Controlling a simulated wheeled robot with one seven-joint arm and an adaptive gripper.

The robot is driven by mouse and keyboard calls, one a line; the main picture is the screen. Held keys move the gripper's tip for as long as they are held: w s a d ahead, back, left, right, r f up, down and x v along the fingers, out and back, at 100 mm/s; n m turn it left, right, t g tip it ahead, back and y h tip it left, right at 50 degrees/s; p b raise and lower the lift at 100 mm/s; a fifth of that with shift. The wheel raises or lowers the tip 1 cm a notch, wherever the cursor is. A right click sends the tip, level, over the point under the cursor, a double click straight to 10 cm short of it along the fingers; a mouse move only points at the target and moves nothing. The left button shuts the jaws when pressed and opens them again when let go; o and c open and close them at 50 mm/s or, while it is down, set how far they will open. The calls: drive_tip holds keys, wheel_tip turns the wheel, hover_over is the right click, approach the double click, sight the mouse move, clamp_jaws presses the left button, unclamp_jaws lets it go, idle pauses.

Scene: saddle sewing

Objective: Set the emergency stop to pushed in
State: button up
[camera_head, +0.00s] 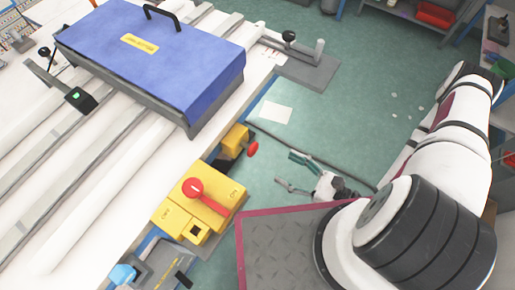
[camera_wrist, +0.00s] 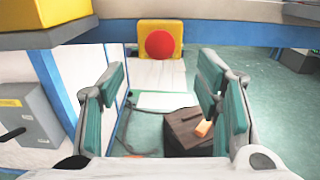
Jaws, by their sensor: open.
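The emergency stop is a red round button on a yellow box (camera_head: 236,138) at the table's front edge. In the head view the red button (camera_head: 252,149) faces right, toward my gripper (camera_head: 291,171). In the wrist view the red button (camera_wrist: 160,44) is seen face-on, above the middle, on its yellow housing (camera_wrist: 177,27). My gripper (camera_wrist: 162,76) is open and empty, its two teal-padded fingers apart on either side below the button. A gap shows between fingers and button in the head view. How far the button is pressed cannot be told.
A yellow switch box (camera_head: 217,191) with a red handle stands nearer on the table edge. A blue-lidded case (camera_head: 150,60) lies on the table. A blue beam (camera_wrist: 225,33) crosses near the button. A grey box (camera_wrist: 28,112) is at left. Green floor is open to the right.

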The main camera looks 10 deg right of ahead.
sight(256, 150)
drive_tip(key=x, duration=1)
drive_tip(key=shift+w+a, duration=0.2)
drive_tip(key=shift+a, duration=0.05)
drive_tip(key=shift+c, duration=0.3)
